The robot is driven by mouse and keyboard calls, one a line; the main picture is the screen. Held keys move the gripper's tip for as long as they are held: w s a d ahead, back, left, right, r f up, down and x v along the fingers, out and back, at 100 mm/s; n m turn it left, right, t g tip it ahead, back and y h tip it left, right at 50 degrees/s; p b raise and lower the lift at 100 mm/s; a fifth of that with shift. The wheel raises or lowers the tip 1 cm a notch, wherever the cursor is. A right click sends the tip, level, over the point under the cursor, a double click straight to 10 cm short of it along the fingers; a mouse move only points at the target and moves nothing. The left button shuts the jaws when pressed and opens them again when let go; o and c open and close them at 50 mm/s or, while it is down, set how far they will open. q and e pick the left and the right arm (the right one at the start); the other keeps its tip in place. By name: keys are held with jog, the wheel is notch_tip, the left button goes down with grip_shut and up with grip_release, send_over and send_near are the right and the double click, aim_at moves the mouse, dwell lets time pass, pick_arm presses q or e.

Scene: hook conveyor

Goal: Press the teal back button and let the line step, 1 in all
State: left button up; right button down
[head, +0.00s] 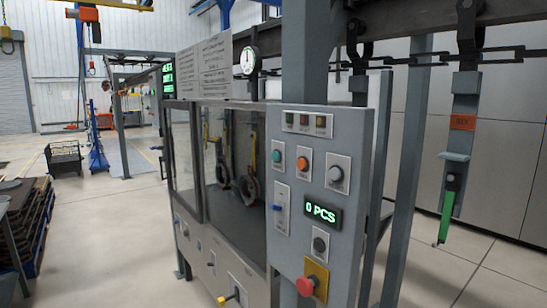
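The teal button (277,157) is round and sits on a light plate at the upper left of the grey control panel (345,130). An orange button (303,164) and a grey knob (336,174) are to its right. A display (321,213) below reads "0 PCS" in green. The overhead line (400,62) is a dark chain under a rail. A hanger (465,98) with an orange tag hangs from it at the right, with a green-handled item (447,208) on its lower part. Neither of my grippers is in view.
A red mushroom button (306,286) on a yellow plate sits low on the panel. The glazed cabinet (183,150) stands left of it, with hanging items inside. A yellow-tipped lever (226,299) sticks out below. Grey posts (406,170) stand right of the panel.

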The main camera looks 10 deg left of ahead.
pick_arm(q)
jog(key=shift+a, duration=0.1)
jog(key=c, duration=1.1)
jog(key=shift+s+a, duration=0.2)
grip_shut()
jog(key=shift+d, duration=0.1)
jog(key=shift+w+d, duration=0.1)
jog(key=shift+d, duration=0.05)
